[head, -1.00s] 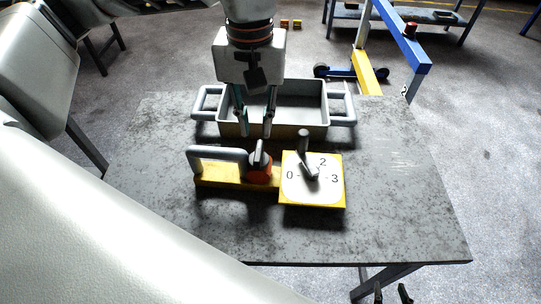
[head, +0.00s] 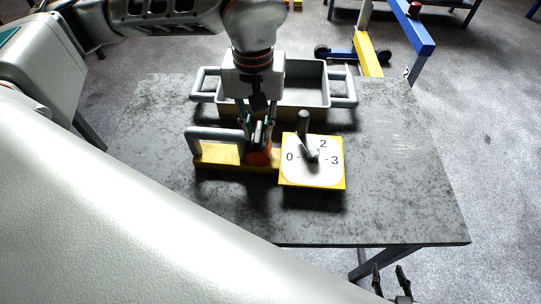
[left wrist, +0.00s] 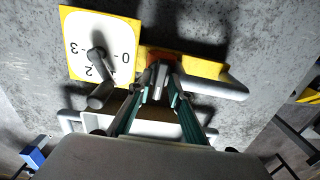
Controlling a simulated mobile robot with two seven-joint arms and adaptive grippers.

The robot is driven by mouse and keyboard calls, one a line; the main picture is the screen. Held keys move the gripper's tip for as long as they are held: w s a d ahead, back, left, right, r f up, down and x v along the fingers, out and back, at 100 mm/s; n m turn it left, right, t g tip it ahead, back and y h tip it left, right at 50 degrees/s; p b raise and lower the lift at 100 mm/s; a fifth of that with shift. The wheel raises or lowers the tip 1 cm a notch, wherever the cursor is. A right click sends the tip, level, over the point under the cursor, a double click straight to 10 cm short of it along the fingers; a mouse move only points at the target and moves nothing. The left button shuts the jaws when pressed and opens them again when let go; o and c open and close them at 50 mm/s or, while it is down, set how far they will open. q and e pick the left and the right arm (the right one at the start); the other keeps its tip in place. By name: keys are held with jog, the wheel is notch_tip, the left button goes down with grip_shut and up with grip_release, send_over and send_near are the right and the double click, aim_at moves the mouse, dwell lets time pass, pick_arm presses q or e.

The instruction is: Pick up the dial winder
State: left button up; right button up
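The dial winder (head: 218,161) lies on the grey table. It has a yellow base bar, a grey bow handle at its left and an orange-red part with a short grey lever at its right. The square dial plate (head: 330,175), marked 0, 2 and 3 with a grey crank, adjoins it. Both also show in the left wrist view, the base bar (left wrist: 203,67) and the plate (left wrist: 77,27). My left gripper (head: 259,127) is open above the orange-red part, its fingers either side of the lever; contact is unclear. My right gripper (head: 390,278) is open and empty below the table's front edge.
A grey tray with two side handles (head: 345,101) stands just behind the winder, close to my left gripper. The table (head: 400,190) is clear at the left, right and front. A blue and yellow frame (head: 408,32) stands on the floor behind.

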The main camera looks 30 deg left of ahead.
pick_arm(q)
jog(key=shift+c, duration=0.3)
grip_shut()
jog(key=shift+r, duration=0.1)
